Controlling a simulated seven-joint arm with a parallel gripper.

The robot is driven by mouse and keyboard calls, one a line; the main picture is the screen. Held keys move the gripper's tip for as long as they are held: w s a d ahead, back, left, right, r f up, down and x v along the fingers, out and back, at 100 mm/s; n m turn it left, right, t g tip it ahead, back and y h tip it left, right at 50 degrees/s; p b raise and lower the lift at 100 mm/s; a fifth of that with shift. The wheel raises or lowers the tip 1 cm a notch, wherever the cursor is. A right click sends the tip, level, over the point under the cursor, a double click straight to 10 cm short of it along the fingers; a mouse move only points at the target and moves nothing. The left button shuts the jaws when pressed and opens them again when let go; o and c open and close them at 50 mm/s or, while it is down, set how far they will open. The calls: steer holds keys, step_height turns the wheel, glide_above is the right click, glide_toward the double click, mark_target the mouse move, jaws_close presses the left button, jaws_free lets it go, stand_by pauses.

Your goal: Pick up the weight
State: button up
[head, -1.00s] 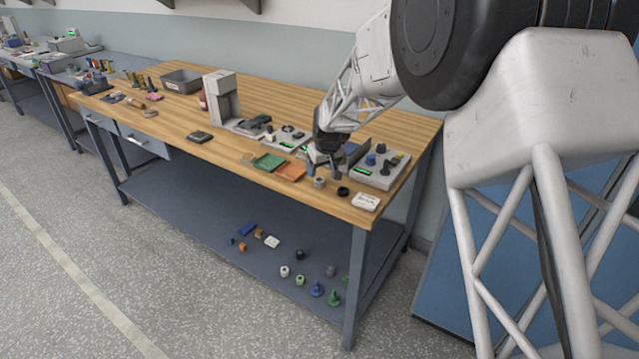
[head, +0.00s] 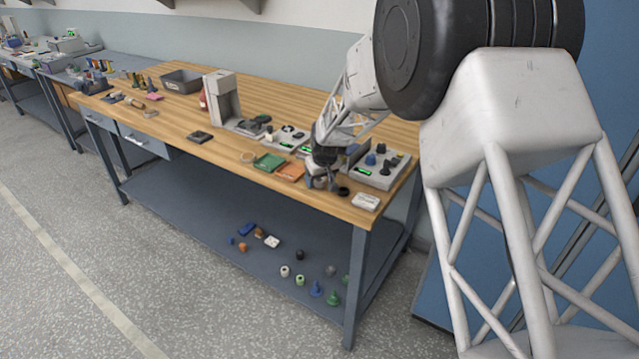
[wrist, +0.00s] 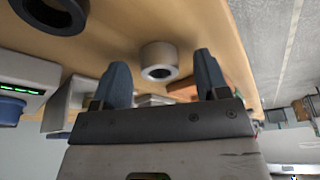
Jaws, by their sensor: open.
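A short light-grey cylinder with a dark round hole, which looks like the weight (wrist: 158,48), sits on the wooden bench near its front edge. In the wrist view it shows between the two blue-grey fingers of my gripper (wrist: 161,64), just beyond their tips. The fingers are apart and nothing is gripped. In the head view my gripper (head: 320,182) is low over the bench and mostly hides the cylinder. I cannot tell whether either finger touches it.
A black ring (head: 342,191) lies close by; it also shows in the wrist view (wrist: 48,14). A white block (head: 366,202) is near the front corner. A grey instrument box (head: 378,170) stands behind. Orange (head: 290,171) and green (head: 268,162) pieces lie to the left.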

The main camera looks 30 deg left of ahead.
mark_target(318, 180)
stand_by(0.4)
steer(key=c, duration=1.1)
steer(key=shift+r, duration=0.15)
steer(key=shift+r, duration=1.4)
steer(key=shift+s+d+r, duration=0.1)
steer(key=shift+d+r, duration=0.05)
steer(key=shift+r, duration=0.2)
steer(key=s+d, duration=0.3)
steer(key=s+d+r, duration=0.1)
steer(key=s+d, duration=0.6)
steer(key=s, duration=0.1)
steer(key=shift+s+d+r, duration=0.15)
steer(key=shift+d, duration=0.25)
